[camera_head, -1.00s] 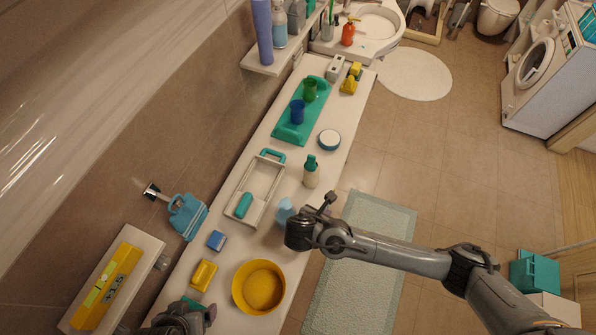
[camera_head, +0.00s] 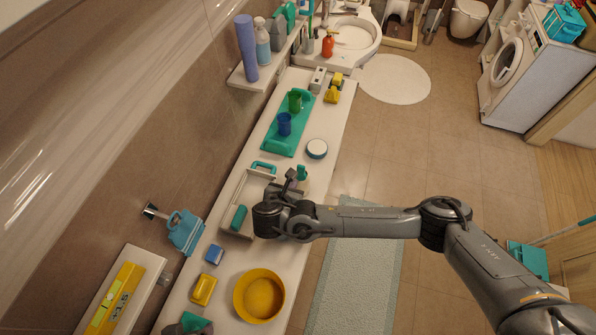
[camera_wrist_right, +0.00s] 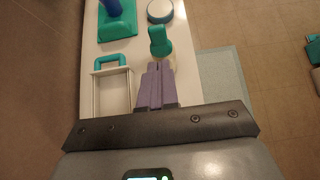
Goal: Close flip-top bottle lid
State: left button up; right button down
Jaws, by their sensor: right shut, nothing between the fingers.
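The bottle has a teal top (camera_head: 302,172) and stands on the long white counter. In the head view my right gripper hides much of its pale body. In the right wrist view the teal top (camera_wrist_right: 160,42) shows just beyond the fingertips, and the body is mostly behind them. I cannot tell the lid's angle. My right gripper (camera_head: 291,178) is shut and empty, with its purple fingers (camera_wrist_right: 156,70) close together beside the bottle. I cannot tell whether they touch it. My left gripper is not in view.
A white caddy with a teal handle (camera_head: 263,167) stands left of the bottle. A round tin (camera_head: 317,148) and a teal tray (camera_head: 271,145) with cups lie farther back. A yellow bowl (camera_head: 259,295), yellow block (camera_head: 204,289) and blue sponge (camera_head: 214,254) are nearer.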

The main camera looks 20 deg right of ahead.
aim_at(301, 169)
jog(key=x, duration=0.3)
jog(key=r+p+x, duration=0.1)
jog(key=x, duration=0.1)
jog(key=shift+w+d, duration=0.25)
jog(key=shift+w+d+f, duration=0.2)
jog(key=shift+w+d, duration=0.25)
jog(key=shift+w, duration=0.15)
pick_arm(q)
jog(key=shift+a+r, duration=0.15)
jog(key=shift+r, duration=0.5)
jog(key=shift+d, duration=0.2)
